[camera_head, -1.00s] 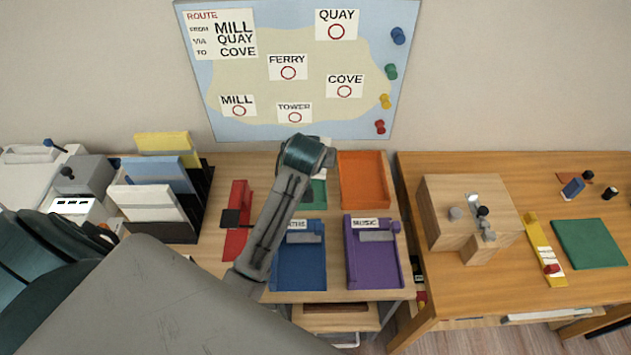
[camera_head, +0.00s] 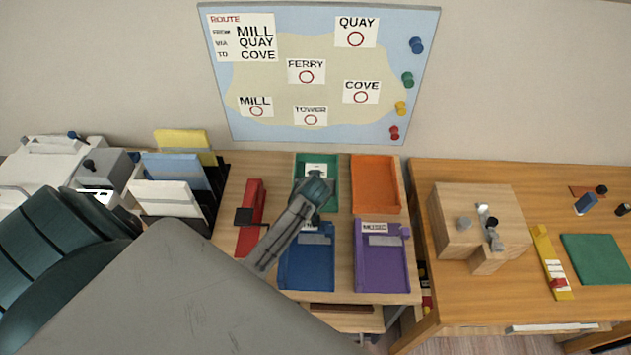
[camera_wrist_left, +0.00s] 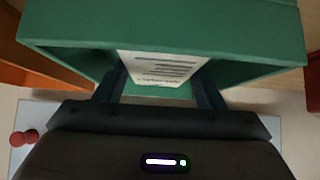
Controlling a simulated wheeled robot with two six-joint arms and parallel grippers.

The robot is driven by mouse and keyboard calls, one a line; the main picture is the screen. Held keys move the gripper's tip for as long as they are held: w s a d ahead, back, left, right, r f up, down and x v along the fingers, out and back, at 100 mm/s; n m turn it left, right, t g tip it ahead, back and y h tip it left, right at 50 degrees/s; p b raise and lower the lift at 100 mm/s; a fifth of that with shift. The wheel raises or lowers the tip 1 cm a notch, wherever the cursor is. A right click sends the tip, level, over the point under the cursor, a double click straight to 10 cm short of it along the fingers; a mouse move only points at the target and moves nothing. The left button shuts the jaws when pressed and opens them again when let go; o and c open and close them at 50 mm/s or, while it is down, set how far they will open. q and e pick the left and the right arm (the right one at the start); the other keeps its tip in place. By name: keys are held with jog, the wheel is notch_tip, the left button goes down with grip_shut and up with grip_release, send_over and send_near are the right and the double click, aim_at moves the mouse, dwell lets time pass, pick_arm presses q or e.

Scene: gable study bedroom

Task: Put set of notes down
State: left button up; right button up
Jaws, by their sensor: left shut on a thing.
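My left gripper (camera_head: 318,180) reaches over the green tray (camera_head: 300,166) at the back of the small desk. In the left wrist view its two dark fingers (camera_wrist_left: 160,90) are shut on the set of notes (camera_wrist_left: 160,68), a white sheet with printed lines. The notes lie within the outline of the green tray (camera_wrist_left: 165,25) in that view. I cannot tell whether they touch its floor. In the head view white paper (camera_head: 316,168) shows just behind the gripper, and the arm covers the front of the tray. My right gripper is not in view.
An orange tray (camera_head: 376,183) stands right of the green one. In front are a blue tray (camera_head: 306,270) and a purple tray (camera_head: 382,268). A red stapler-like object (camera_head: 252,200) and a file rack (camera_head: 222,180) stand left. A wooden block (camera_head: 465,215) is on the right desk.

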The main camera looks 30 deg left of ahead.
pick_arm(q)
jog(key=shift+f, duration=0.15)
jog(key=o, duration=1.1)
jog(key=shift+o, duration=0.2)
jog(key=shift+s+d+r, duration=0.25)
jog(key=shift+s+r, duration=0.1)
jog(key=shift+r, duration=0.15)
jog(key=b+v, duration=0.1)
jog(key=v, duration=1)
jog(key=shift+b, duration=0.4)
jog(key=shift+a, duration=0.1)
